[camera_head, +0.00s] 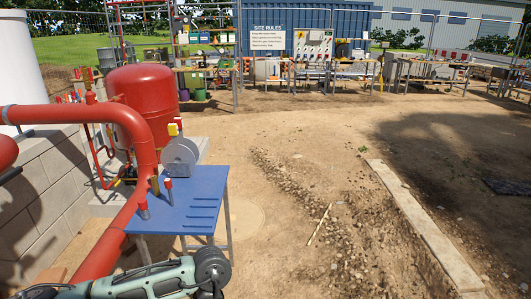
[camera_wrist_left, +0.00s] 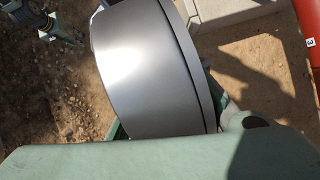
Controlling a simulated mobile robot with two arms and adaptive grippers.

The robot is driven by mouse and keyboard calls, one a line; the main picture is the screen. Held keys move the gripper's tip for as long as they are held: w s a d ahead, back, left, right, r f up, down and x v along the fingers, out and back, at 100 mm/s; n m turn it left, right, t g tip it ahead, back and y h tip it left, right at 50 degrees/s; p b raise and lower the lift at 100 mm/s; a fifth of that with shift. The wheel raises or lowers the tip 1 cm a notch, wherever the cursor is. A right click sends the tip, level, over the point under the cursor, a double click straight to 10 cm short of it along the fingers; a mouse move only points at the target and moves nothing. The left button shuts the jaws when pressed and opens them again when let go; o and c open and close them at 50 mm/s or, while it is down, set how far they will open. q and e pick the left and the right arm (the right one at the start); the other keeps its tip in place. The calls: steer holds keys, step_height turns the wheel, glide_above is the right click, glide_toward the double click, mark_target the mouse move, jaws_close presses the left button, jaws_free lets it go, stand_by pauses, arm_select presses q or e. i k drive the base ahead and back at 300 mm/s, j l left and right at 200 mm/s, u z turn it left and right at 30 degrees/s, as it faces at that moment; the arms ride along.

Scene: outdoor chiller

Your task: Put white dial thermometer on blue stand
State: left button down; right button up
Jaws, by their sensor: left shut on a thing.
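My left gripper (camera_wrist_left: 175,132) is shut on a smooth grey round body (camera_wrist_left: 145,65), which fills the middle of the left wrist view. I take it for the thermometer; its dial face is turned away, and most of the fingers are hidden. In the head view my left arm comes in along the bottom; its gripper and the held thing cannot be made out there. The blue stand (camera_head: 190,199), a blue-topped table with raised strips, is just beyond the arm.
Two red-topped posts (camera_head: 168,184) stand at the blue top's left side. A grey disc (camera_head: 183,152) shows at its back edge. A thick red pipe (camera_head: 100,250) and red tank (camera_head: 140,88) crowd the left. Dirt ground on the right is open, with a plank (camera_head: 425,225).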

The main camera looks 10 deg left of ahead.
mark_target(210, 181)
steer(key=i+u, duration=0.2)
steer(key=i, duration=0.25)
steer(key=i+l+u, duration=0.25)
steer(key=i, duration=0.2)
steer(key=i+l+u, duration=0.2)
steer(key=i, duration=0.25)
steer(key=i+l+u, duration=0.2)
steer(key=i, duration=0.25)
